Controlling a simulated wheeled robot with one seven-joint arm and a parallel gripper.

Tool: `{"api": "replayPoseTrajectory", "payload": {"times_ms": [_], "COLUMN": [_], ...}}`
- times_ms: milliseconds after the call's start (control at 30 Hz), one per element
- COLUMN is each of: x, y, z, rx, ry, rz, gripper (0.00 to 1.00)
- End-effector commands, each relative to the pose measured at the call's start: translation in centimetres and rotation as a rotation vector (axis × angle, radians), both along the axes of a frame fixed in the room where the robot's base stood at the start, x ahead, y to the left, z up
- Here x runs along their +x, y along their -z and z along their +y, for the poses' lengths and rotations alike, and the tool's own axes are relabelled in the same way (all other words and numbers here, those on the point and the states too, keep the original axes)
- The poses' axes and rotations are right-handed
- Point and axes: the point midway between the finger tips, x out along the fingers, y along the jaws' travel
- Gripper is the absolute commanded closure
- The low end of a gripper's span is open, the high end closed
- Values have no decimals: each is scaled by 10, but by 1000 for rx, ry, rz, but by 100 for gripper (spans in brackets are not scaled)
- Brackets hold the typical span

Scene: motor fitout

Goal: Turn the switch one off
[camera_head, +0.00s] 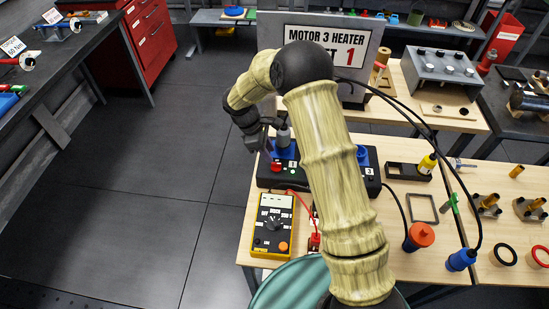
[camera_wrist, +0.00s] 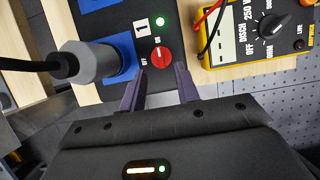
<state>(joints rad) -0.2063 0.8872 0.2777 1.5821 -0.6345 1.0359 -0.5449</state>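Switch one is a red knob (camera_wrist: 161,57) on a black box (camera_wrist: 188,55), beside the label 1 (camera_wrist: 142,24). A small green lamp (camera_wrist: 160,20) next to it is lit. The knob's exact pointing is too small to read. In the head view, the red knob (camera_head: 277,167) is at the left of the box (camera_head: 268,179). My gripper (camera_wrist: 160,74) is open, its two purple fingers spread with the knob between and just beyond their tips. I cannot tell whether they touch it. In the head view my arm hides part of the box.
A grey plug (camera_wrist: 100,62) with a black cable stands in the blue socket beside the knob. A yellow multimeter (camera_head: 272,226) with red and black leads lies in front of the box. A sign (camera_head: 330,42) stands behind. Orange (camera_head: 419,236) and blue (camera_head: 460,260) plugs lie at right.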

Motion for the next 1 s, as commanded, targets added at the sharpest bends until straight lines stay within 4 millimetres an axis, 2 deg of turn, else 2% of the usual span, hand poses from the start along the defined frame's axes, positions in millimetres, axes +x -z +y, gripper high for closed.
{"api": "replayPoseTrajectory", "payload": {"times_ms": [100,300,667,833,1000], "x": [-2,-4,-4,-4,-4], "y": [18,43,50,50,50], "z": [-9,-19,-21,-19,-18], "rx": [-2,-2,0,0,0], "ry": [2,2,1,-1,-4], "rz": [4,2,0,-1,-1], "gripper": [68,68,68,100,100]}}
